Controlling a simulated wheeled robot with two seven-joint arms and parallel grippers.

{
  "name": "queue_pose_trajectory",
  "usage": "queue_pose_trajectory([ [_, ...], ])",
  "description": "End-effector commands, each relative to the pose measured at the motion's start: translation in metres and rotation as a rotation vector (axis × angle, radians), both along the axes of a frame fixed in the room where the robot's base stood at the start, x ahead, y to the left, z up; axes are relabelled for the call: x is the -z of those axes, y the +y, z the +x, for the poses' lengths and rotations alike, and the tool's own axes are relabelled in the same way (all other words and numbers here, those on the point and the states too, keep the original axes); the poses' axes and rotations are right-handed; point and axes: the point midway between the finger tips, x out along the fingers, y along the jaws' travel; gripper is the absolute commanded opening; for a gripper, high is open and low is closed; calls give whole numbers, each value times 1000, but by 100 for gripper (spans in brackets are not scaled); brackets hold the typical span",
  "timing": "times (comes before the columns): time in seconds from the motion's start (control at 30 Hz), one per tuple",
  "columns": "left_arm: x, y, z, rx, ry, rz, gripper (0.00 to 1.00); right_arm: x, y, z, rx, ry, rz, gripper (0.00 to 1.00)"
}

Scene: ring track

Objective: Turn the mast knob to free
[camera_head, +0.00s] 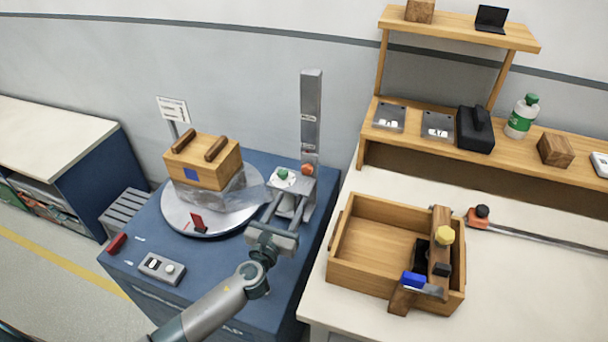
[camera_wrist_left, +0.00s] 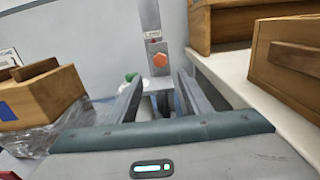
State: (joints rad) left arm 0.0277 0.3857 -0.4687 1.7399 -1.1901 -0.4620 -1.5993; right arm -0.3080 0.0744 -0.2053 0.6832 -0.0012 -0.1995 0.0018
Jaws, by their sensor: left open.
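The grey mast (camera_head: 311,115) stands upright at the back right corner of the blue cabinet. An orange-red knob (camera_head: 307,169) sits low on its front; in the left wrist view the same knob (camera_wrist_left: 160,60) faces me, and a small label is above it. My left gripper (camera_head: 291,197) is open and empty in front of the mast base. In the left wrist view its two fingers (camera_wrist_left: 161,80) point toward the mast, with the knob beyond and slightly above the gap, apart from them. The label's text is too small to read. My right gripper is not in view.
A turntable (camera_head: 190,219) carries a wooden block (camera_head: 203,163) with two handles. A control box (camera_head: 162,268) lies at the cabinet's front. A wooden tray (camera_head: 350,278) stands on the white bench at right.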

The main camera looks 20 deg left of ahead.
Motion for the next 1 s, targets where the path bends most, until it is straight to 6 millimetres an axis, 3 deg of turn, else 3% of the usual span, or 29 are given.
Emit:
queue_pose_trajectory([
  [0.23,-1,-2,47,-1,-1,0,45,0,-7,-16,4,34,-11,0],
  [0.6,0,-4,105,0,0,0,45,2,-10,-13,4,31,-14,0],
  [1.0,0,-4,121,0,0,-1,45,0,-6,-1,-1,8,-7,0],
])
